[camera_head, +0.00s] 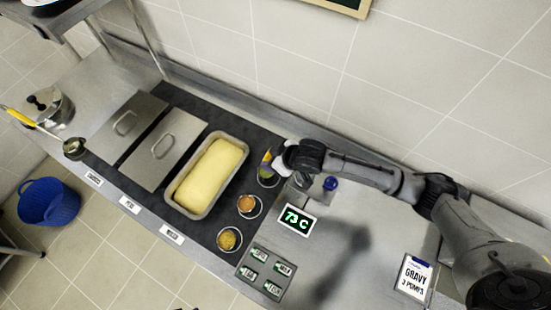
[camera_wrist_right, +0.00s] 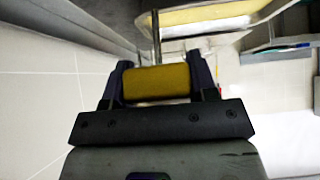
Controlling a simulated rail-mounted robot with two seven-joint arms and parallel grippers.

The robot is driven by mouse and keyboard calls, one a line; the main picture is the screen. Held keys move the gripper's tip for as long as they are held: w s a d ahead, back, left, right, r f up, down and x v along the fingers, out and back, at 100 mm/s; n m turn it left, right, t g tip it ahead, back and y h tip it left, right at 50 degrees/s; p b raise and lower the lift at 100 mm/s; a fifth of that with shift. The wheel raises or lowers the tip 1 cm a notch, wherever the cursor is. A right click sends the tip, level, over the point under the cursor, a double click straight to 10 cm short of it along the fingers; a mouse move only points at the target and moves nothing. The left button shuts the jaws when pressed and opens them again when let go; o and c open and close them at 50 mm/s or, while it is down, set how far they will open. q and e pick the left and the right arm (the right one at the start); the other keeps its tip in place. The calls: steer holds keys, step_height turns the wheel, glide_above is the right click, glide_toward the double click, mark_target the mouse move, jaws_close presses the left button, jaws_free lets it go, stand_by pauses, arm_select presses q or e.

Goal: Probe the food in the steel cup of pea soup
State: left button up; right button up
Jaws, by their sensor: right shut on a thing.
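My right gripper (camera_head: 272,160) comes in from the right and is shut on the yellow handle (camera_wrist_right: 157,82) of a probe. The probe's thin metal rod (camera_wrist_right: 156,35) sticks out beyond the fingers in the right wrist view. In the head view the gripper is right over the farthest of three small steel cups (camera_head: 268,182), and hides part of it. Some green shows there, but I cannot tell whether the rod's tip is in the food. A display (camera_head: 296,219) on the counter reads 73 C. My left gripper is not in view.
An orange-filled cup (camera_head: 249,207) and a yellow-filled cup (camera_head: 229,239) stand nearer the front. A pan of yellow food (camera_head: 211,177) and lidded wells (camera_head: 164,151) lie to the left. A button panel (camera_head: 266,271) and a gravy sign (camera_head: 415,279) are on the counter.

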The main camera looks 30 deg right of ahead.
steer(key=shift+w+f+b, duration=0.15)
steer(key=shift+f+b, duration=0.15)
steer(key=shift+b, duration=0.05)
steer(key=shift+f+b, duration=2.35)
steer(key=shift+f, duration=1.15)
stand_by(1.6)
stand_by(0.8)
